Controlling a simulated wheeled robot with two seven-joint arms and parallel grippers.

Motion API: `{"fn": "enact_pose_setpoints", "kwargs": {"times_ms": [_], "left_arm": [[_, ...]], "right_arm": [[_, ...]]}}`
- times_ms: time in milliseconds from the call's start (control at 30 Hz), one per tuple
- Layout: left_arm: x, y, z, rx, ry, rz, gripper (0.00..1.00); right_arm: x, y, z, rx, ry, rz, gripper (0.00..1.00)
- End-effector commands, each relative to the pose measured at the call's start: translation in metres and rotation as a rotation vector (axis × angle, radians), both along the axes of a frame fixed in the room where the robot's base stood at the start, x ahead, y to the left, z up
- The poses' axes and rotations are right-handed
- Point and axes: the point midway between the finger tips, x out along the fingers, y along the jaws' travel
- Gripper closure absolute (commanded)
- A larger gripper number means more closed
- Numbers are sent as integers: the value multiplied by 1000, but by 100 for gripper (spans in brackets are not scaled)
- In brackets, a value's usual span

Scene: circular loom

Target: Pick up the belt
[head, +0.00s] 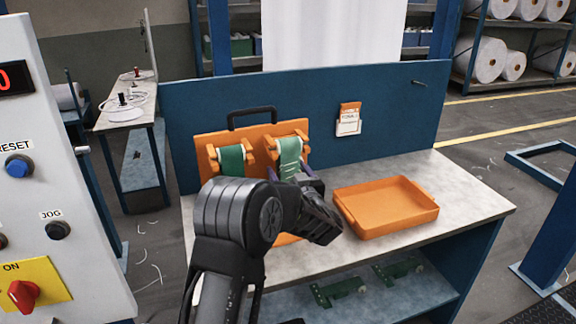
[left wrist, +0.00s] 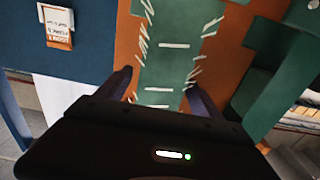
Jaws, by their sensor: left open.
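Two green belts hang from orange holders on an orange board at the back of the workbench. The right belt (head: 290,152) shows in the head view above my left arm, which hides its lower part. In the left wrist view this belt (left wrist: 172,45) has white cross marks and frayed white threads along its edges. My left gripper (left wrist: 160,88) is open, with one finger on each side of the belt. I cannot tell whether the fingers touch it. The left belt (head: 232,160) hangs beside it; its lower part is hidden. My right gripper is not in view.
An orange tray (head: 428,213) stands empty on the workbench (head: 475,190) to the right. A blue back panel (head: 390,115) carries an orange tag holder (head: 348,120). A control panel (head: 60,130) stands close at the left. Green parts (head: 340,290) lie on the lower shelf.

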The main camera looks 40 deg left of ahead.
Motion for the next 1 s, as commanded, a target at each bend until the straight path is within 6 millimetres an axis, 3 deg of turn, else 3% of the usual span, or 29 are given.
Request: {"fn": "enact_pose_setpoints", "kwargs": {"times_ms": [500,1000], "left_arm": [[0,0,0,0,0,0,24],[0,0,0,0,0,0,65]], "right_arm": [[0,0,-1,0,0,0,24],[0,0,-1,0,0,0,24]]}}
